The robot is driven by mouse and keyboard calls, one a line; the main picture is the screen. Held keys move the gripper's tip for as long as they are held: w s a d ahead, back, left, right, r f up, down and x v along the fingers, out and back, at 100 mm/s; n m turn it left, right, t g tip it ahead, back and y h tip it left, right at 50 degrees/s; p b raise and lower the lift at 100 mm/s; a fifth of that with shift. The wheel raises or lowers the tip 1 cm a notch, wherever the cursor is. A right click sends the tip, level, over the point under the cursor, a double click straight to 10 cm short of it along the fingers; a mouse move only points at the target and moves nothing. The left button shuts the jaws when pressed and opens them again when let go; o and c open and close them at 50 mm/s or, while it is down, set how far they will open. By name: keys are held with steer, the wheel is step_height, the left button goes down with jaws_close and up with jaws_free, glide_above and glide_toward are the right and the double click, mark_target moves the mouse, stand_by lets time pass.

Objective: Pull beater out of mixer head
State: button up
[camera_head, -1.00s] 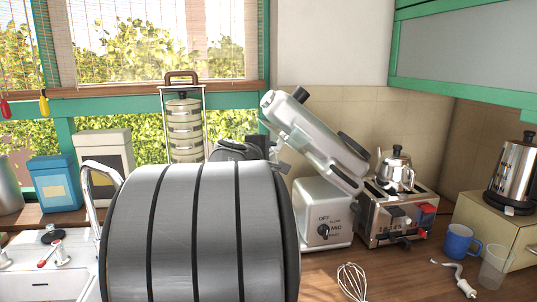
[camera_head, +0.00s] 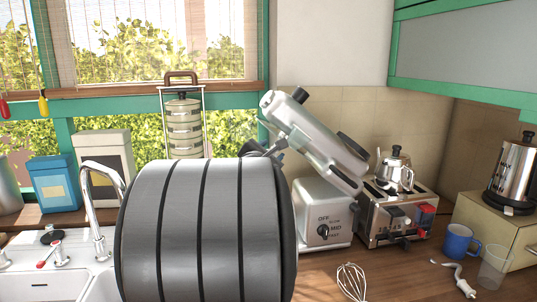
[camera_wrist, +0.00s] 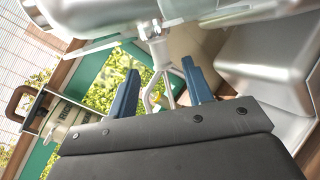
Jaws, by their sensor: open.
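The white-silver stand mixer has its head (camera_head: 318,140) tilted up over its base (camera_head: 322,212). The head (camera_wrist: 100,14) also fills the top of the wrist view. The beater (camera_wrist: 161,52) is a pale metal shaft that splits into curved arms, attached under the head. My gripper (camera_wrist: 160,88) is open, with one blue finger on each side of the beater. I cannot tell whether either finger touches it. The beater's lower end is hidden behind the gripper body. In the head view, my arm hides most of the gripper near the head's underside.
A wire whisk (camera_head: 352,281) lies on the counter in front of the mixer. A toaster (camera_head: 400,215) with a kettle (camera_head: 396,172) on top stands close at right. A blue mug (camera_head: 459,241) is farther right. A tap (camera_head: 98,205) and sink are at left.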

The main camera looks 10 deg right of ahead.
steer(key=shift+x, duration=3.45)
jaws_close()
